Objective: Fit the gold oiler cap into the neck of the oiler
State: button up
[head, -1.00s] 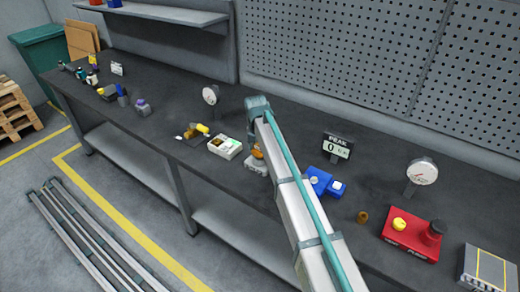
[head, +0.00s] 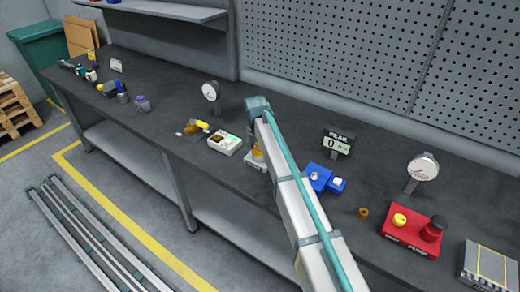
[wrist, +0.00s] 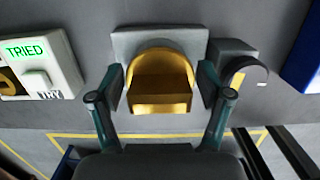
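A gold piece with a rounded far side and a flat stepped face (wrist: 160,85) fills the middle of the wrist view, in front of a grey block (wrist: 160,40). It may be the oiler cap; I cannot tell whether it is loose or seated. My gripper (wrist: 162,98) has one finger on each side of it. Narrow gaps seem to show, so the fingers look open around it. In the head view the gold piece (head: 257,154) is partly hidden by my arm. A small brown-gold ring-like part (head: 363,212) lies on the bench. I cannot make out the oiler's neck.
A white box with a green TRIED light (wrist: 38,55) stands close on the left, and a dark cylinder with a yellow stripe (wrist: 240,75) on the right. A blue box (head: 318,177), red pump unit (head: 412,240) and gauge (head: 422,168) stand farther right. The dark bench (head: 170,150) has clear patches.

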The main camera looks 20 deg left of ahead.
aim_at(258, 152)
jog(key=shift+o, duration=1.2)
notch_tip(258, 152, up, 12)
jog(key=s, duration=0.1)
jog(key=shift+s+a, duration=0.15)
jog(key=shift+s, duration=0.1)
jog(key=shift+f, duration=0.1)
